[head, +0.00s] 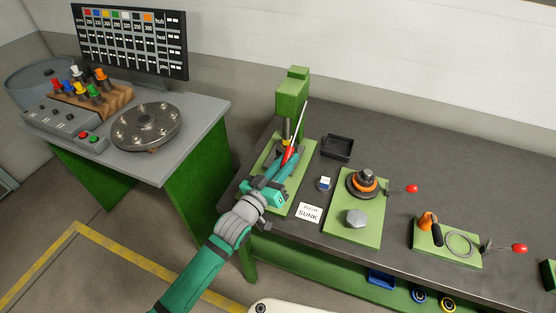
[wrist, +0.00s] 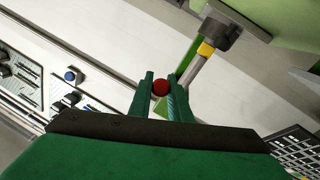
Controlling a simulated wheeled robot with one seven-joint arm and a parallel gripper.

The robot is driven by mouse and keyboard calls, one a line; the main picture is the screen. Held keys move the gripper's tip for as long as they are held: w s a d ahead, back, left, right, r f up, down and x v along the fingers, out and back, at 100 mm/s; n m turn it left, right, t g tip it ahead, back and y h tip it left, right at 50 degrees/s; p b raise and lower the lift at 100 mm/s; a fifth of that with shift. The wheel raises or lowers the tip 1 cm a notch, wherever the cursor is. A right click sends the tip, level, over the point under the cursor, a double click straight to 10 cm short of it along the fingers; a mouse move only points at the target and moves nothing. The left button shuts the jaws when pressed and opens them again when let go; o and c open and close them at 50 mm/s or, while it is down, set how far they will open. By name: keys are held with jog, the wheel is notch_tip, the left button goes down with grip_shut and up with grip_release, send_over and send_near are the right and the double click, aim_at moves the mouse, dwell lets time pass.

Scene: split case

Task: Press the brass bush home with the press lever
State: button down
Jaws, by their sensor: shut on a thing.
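The green press (head: 292,96) stands at the left end of the bench on a green base plate. Its lever is pale along the upper shaft and red (head: 291,151) lower down, and it slants down toward my gripper. My gripper (head: 280,165) is shut on the red lever knob (wrist: 160,87), which shows between the fingertips in the wrist view. A grey shaft with a yellow band (wrist: 206,49) hangs from the press head there. I cannot tell whether the yellow band is the brass bush. The seat under the press is mostly hidden by my gripper and the lever.
A white card (head: 309,213) reading "SUNK" on its lower line lies right of the press, by a small blue-and-white piece (head: 325,183). A black tray (head: 337,147) sits behind. Green fixture plates with red-knobbed clamps stand further right. A grey table (head: 205,112) stands left.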

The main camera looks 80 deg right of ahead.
dwell(0.3)
jog(key=c, duration=1.6)
grip_release()
jog(key=shift+d, duration=0.15)
jog(key=shift+c, duration=0.2)
jog(key=v, duration=1.1)
jog(key=shift+s, duration=0.1)
